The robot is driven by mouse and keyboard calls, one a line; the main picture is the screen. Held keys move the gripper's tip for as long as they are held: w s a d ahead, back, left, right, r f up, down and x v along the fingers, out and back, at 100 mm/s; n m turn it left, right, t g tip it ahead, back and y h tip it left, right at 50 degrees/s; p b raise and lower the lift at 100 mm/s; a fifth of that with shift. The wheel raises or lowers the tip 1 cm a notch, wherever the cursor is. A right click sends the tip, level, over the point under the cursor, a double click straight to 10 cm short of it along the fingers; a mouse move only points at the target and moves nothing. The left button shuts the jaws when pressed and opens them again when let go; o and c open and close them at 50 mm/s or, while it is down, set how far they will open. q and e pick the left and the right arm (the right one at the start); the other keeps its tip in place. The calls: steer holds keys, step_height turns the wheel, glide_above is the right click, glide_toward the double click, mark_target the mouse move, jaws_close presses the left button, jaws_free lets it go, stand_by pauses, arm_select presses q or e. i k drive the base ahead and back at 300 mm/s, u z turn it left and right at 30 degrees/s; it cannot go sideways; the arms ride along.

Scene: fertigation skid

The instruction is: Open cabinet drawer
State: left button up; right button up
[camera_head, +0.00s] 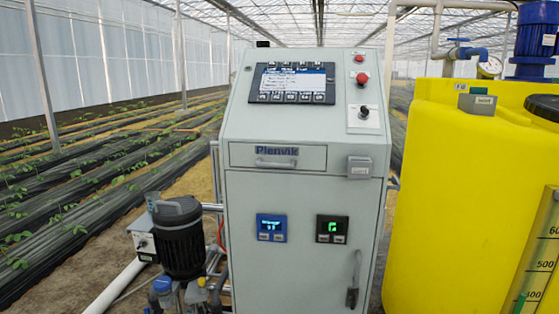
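A grey-green control cabinet (300,195) stands upright in the middle of the head view. Its shallow drawer (306,156) sits below the sloped screen panel and looks closed, its front flush with the cabinet. The drawer front bears the word "Plenvik" and a horizontal bar handle (276,163) at its lower left. Neither of my grippers shows in this view.
A door with a vertical handle (354,280) is below the drawer, and a small grey box (359,167) is to the drawer's right. A black pump (179,238) with pipes stands at left, a yellow tank (450,200) at right. Planted rows lie behind.

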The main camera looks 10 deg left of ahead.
mark_target(302, 156)
steer(key=k, duration=0.6)
steer(key=z, duration=0.55)
steer(key=i, duration=0.85)
steer(key=u, duration=0.55)
steer(key=i, duration=0.6)
steer(key=u, duration=0.6)
